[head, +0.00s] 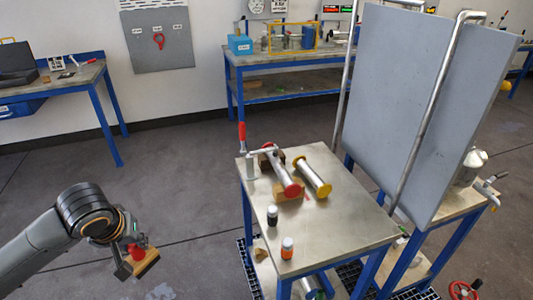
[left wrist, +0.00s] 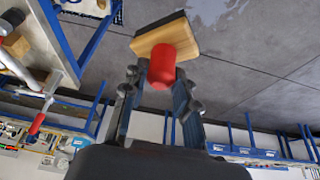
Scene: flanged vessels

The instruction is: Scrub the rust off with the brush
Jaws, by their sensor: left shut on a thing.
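My left gripper (head: 131,258) is shut on the brush (head: 146,264), out over the floor left of the metal-topped table (head: 335,228). In the left wrist view the brush's red handle (left wrist: 161,68) sits between the fingers, with its wooden block (left wrist: 183,36) and dark bristle edge beyond. A pipe piece with red flanges (head: 281,172) lies on the table against brown wooden blocks. A pipe piece with yellow flanges (head: 313,176) lies beside it. I cannot make out rust clearly on either. My right gripper is not in view.
A black bottle (head: 272,215) and an orange bottle (head: 287,248) stand near the table's front left. A red-handled clamp (head: 242,135) is at its back left corner. A large grey panel (head: 420,105) stands at the right. The floor around my left gripper is clear.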

